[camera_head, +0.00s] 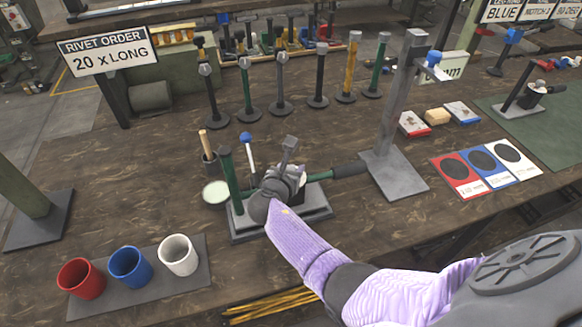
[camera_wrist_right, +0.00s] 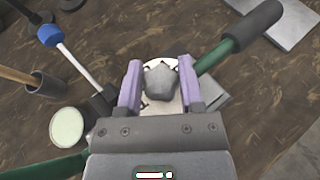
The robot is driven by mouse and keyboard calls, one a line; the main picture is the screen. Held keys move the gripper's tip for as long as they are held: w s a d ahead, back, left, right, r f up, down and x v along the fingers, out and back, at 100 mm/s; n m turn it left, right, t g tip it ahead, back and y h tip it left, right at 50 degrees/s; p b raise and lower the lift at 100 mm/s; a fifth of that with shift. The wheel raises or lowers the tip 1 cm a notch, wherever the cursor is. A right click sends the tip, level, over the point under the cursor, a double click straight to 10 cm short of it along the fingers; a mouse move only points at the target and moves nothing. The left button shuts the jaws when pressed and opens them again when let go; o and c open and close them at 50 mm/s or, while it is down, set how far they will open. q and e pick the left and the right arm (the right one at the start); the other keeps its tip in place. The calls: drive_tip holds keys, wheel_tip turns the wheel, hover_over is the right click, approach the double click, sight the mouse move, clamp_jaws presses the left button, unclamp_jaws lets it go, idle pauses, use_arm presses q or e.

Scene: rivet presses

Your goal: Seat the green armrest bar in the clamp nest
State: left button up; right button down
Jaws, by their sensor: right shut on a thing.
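The green armrest bar (camera_head: 318,177) lies nearly level over the right side of the clamp fixture, its black grip (camera_head: 350,170) pointing right. It also shows in the right wrist view (camera_wrist_right: 209,61), slanting away from the fingers. My right gripper (camera_head: 284,182) is over the fixture and shut at the bar's inner end. In the right wrist view its lilac fingers (camera_wrist_right: 159,85) flank a grey knob (camera_wrist_right: 160,82). The exact contact is hidden. The clamp nest is mostly hidden by my gripper; its grey base plate (camera_head: 248,231) shows below. I cannot tell whether the bar touches the nest. My left gripper is out of view.
A green post (camera_head: 229,175), a blue-knobbed lever (camera_head: 248,148) and a pale round dish (camera_head: 215,192) stand close left of my gripper. A grey column stand (camera_head: 395,178) is to the right. Red (camera_head: 81,280), blue (camera_head: 130,267) and white (camera_head: 179,256) cups stand front left.

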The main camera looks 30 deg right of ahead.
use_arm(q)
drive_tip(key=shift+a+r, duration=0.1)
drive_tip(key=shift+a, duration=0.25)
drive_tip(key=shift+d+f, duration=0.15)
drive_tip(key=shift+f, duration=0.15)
use_arm(e)
drive_tip(key=shift+f, duration=0.35)
use_arm(q)
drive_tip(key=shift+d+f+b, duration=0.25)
drive_tip(key=shift+b, duration=0.25)
use_arm(e)
drive_tip(key=shift+f, duration=0.3)
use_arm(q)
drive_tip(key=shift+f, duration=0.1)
use_arm(e)
drive_tip(key=shift+f, duration=0.1)
use_arm(q)
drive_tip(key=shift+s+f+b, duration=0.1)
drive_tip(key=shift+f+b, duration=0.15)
drive_tip(key=shift+b, duration=0.1)
use_arm(e)
drive_tip(key=shift+f, duration=0.3)
drive_tip(key=c, duration=0.6)
unclamp_jaws()
drive_tip(key=o, duration=0.5)
drive_tip(key=shift+c, duration=0.2)
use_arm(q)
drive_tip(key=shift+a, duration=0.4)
